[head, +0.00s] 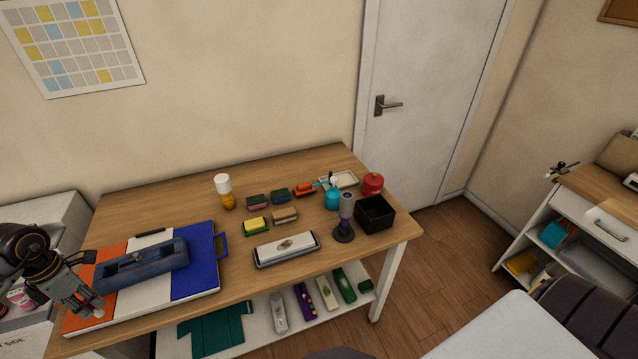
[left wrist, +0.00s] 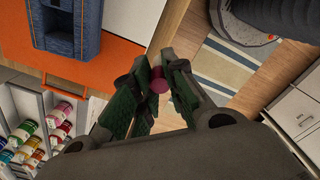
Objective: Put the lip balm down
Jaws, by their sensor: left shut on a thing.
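My left gripper (head: 92,306) is at the left front of the wooden table, over or just beside the orange section of a three-coloured board (head: 198,283). In the left wrist view its green-padded fingers (left wrist: 158,76) are shut on a small dark pink round end, the lip balm (left wrist: 159,86). Most of the lip balm is hidden between the fingers. I cannot tell whether it touches the board or table below. My right gripper is not in view.
A blue caddy (head: 142,264) lies across the board. Sponges (head: 257,227), a bottle (head: 224,192), a white tray (head: 286,249) and a black bin (head: 375,214) stand farther right on the table (head: 160,206). Spools of thread (left wrist: 59,113) show low in the left wrist view.

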